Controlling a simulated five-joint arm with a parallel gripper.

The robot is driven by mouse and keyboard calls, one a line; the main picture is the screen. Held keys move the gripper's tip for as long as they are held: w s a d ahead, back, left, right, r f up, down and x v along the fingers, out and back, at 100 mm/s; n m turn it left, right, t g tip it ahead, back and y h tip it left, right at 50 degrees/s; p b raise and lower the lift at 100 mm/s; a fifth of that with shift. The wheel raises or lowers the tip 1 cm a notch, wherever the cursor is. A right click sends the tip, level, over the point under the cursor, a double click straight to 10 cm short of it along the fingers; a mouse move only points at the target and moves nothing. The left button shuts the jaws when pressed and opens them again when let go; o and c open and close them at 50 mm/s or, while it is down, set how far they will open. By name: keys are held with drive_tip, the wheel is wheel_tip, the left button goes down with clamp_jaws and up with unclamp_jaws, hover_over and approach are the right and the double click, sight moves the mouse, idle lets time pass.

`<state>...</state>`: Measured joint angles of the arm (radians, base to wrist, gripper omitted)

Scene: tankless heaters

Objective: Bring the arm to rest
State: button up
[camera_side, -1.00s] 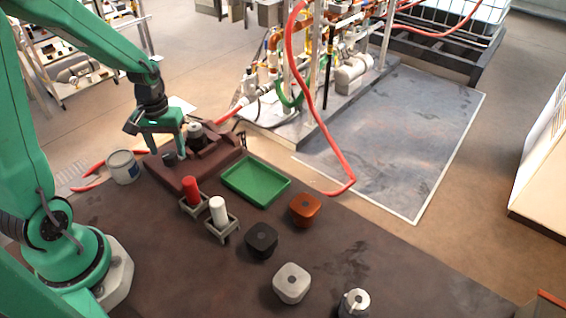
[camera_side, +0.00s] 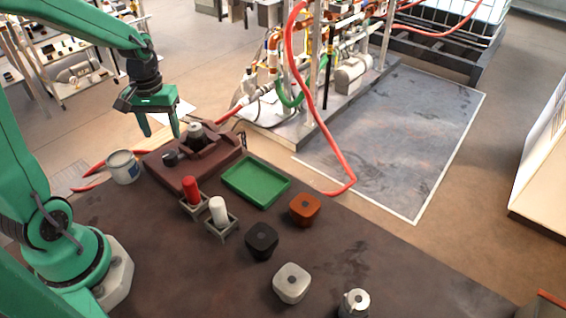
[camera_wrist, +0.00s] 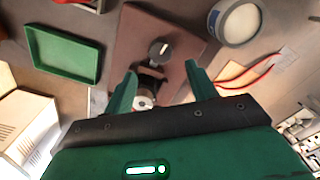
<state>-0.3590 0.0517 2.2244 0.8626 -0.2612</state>
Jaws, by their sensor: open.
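My green arm reaches over the dark table (camera_side: 190,275) from the left. My gripper (camera_side: 162,134) is open and empty, its two fingers pointing down, above the back of the brown fixture block (camera_side: 200,170). In the wrist view the gripper (camera_wrist: 158,82) has its fingers apart over the block. A dark knob (camera_side: 170,158) and a silver-topped cylinder (camera_side: 195,131) sit on the block; the fingers look clear of both. The knob (camera_wrist: 160,49) and the silver part (camera_wrist: 145,101) also show in the wrist view.
A white can (camera_side: 122,167) stands left of the block. Red (camera_side: 190,190) and white (camera_side: 218,210) cylinders stand in holders, near a green tray (camera_side: 256,182). Orange (camera_side: 304,208), black (camera_side: 262,240) and light grey (camera_side: 291,283) blocks and a silver-topped piece (camera_side: 355,303) sit right.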

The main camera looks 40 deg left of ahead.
drive_tip(key=shift+d+r+m, duration=0.3)
drive_tip(key=shift+d+r, duration=0.1)
drive_tip(key=shift+r, duration=0.15)
drive_tip(key=s+d+r+m+t, duration=0.5)
drive_tip(key=s+d+r, duration=0.3)
drive_tip(key=d+r, duration=0.2)
drive_tip(key=shift+d+r+m+t, duration=0.3)
drive_tip(key=shift+r+m, duration=0.15)
drive_tip(key=shift+m, duration=0.35)
